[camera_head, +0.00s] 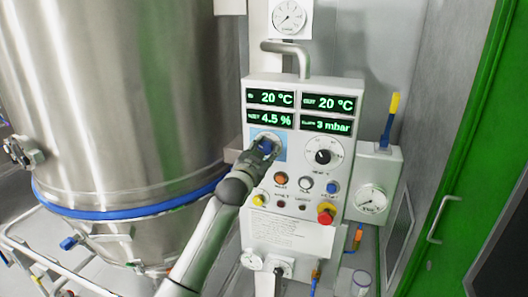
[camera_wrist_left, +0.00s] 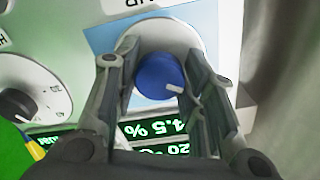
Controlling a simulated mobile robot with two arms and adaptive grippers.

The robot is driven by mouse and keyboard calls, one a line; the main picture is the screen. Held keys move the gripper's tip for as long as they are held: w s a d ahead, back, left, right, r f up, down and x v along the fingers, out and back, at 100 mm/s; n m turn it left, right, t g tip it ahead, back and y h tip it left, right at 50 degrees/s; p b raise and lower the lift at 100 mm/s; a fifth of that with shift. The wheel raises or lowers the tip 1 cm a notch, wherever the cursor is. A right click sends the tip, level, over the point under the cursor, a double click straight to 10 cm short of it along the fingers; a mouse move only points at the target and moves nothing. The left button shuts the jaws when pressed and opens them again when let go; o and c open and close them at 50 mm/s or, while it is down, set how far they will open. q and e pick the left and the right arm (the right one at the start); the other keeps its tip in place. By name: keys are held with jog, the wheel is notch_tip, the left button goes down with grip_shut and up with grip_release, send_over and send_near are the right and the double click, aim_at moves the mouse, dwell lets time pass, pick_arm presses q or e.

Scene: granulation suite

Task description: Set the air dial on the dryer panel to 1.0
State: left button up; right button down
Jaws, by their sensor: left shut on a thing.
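The dryer panel (camera_head: 292,212) is a pale box with green digital readouts in the head view. The air dial is a blue knob (camera_wrist_left: 160,82) with a white pointer mark, set on a pale round scale over a light blue patch in the left wrist view. In the head view the blue knob (camera_head: 267,146) is mostly hidden behind my gripper. My left gripper (camera_head: 262,153) is shut on the blue knob, with a finger on each side of it (camera_wrist_left: 160,88). The scale's numbers are hidden or unreadable. My right gripper is not in view.
A black heat dial (camera_head: 323,156) sits right of the blue knob. Below are several coloured buttons and a red knob (camera_head: 326,214). A large steel vessel (camera_head: 125,100) stands close on the left. A gauge box (camera_head: 374,185) and green door frame (camera_head: 455,150) are on the right.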

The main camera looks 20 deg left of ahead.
pick_arm(q)
jog(key=shift+f+n, duration=0.25)
jog(key=shift+n, duration=0.25)
jog(key=o, duration=0.8)
jog(key=shift+o, duration=1.1)
jog(key=shift+r, duration=0.15)
jog(key=s, duration=1.2)
jog(key=shift+a, duration=0.2)
